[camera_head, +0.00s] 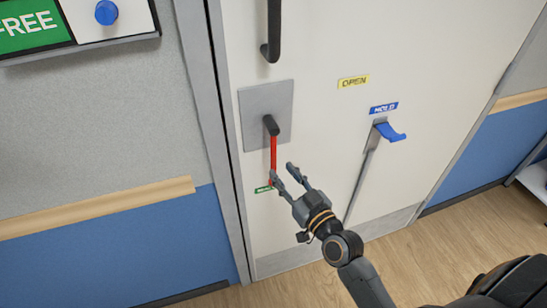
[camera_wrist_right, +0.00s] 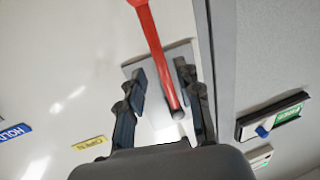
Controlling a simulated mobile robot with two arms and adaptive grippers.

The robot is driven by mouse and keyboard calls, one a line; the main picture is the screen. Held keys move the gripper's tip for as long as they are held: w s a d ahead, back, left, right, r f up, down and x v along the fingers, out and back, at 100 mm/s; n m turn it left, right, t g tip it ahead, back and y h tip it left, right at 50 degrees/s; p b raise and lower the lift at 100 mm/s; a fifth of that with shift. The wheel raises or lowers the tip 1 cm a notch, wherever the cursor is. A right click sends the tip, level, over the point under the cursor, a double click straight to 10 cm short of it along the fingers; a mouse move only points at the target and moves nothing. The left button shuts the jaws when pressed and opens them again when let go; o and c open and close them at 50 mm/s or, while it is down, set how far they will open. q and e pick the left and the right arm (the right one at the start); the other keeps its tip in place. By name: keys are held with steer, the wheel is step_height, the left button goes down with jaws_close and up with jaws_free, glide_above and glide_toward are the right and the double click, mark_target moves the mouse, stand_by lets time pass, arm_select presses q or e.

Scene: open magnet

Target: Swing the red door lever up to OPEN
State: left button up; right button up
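The red lever (camera_head: 273,155) hangs straight down from a dark pivot (camera_head: 271,126) on a grey plate (camera_head: 283,97) on the white door. My right gripper (camera_head: 283,172) is open at the lever's lower part, with one finger close to the red bar. In the right wrist view, the red lever (camera_wrist_right: 155,45) runs between the two spread fingers of my right gripper (camera_wrist_right: 161,75), with gaps on both sides. I cannot tell whether a finger touches it. The yellow OPEN label (camera_head: 353,82) is up and right of the lever. My left gripper is not in view.
A blue HOLD label (camera_head: 383,108) sits above a blue paddle (camera_head: 389,132) on the door's right. A dark vertical handle (camera_head: 272,30) is above the lever plate. A small green label (camera_head: 264,189) near the lever's lower end is partly hidden. The door frame stands close on the left.

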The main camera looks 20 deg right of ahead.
mark_target(275, 163)
steer(key=w, duration=0.4)
steer(key=w+a, duration=0.1)
steer(key=shift+w+p, duration=0.4)
jaws_close()
